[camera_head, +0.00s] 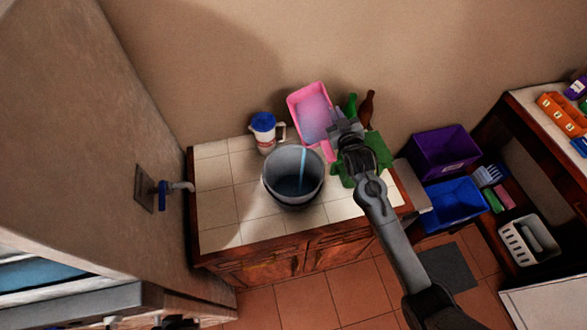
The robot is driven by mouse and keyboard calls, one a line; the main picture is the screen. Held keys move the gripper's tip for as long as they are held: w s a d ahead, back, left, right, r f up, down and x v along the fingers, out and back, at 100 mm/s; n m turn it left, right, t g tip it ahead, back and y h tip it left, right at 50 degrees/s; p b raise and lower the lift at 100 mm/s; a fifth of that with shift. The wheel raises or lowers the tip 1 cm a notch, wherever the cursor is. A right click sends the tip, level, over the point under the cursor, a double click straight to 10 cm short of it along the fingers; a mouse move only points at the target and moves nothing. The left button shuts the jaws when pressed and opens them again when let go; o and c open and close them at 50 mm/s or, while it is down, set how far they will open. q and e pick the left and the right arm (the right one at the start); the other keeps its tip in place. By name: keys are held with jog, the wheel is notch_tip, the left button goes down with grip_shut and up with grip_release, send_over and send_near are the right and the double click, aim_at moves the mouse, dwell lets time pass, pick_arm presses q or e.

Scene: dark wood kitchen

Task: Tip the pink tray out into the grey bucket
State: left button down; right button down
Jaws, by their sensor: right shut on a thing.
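The pink tray (297,109) is tilted against the back wall side of the tiled counter, its inside facing me and looking pale bluish. Its lower end is just behind and right of the grey bucket (273,176). The bucket stands upright with dark bluish contents and a pale blue vertical streak inside; I cannot tell if the streak is falling liquid. My right gripper (340,130) is shut on the tray's right edge; the fingertips are partly hidden. My left gripper is not clearly visible.
A green cloth (378,152), a green bottle (351,105) and a brown bottle (367,108) are at the right. A wall tap (180,187) juts out at left. The counter's front left is clear.

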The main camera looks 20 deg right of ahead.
jog(key=shift+s+a+r, duration=0.2)
jog(key=shift+a+r, duration=0.1)
dwell(0.4)
jog(key=shift+s+a+r+n+t+b, duration=0.3)
jog(key=shift+a+r+n+t+b, duration=0.15)
jog(key=shift+a+n, duration=0.1)
dwell(0.3)
jog(key=shift+s+a+n+b, duration=0.25)
jog(key=shift+a+b, duration=0.1)
jog(key=shift+b, duration=0.2)
jog(key=shift+s+a+n+t+h+b, duration=0.25)
jog(key=shift+a+n+t+b, duration=0.2)
jog(key=shift+b, duration=0.4)
jog(key=shift+s+a+r+n+b, duration=0.2)
jog(key=shift+a+r+n+b, duration=0.25)
jog(key=shift+b, duration=0.15)
jog(key=shift+s+a+r+n+t+b, duration=0.25)
jog(key=shift+a+r+n+t+b, duration=0.2)
jog(key=shift+t+b, duration=0.2)
jog(key=shift+s+a+r+n+t+b, duration=0.25)
jog(key=shift+s+a+r+n+b, duration=0.1)
jog(key=shift+a+n+b, duration=0.3)
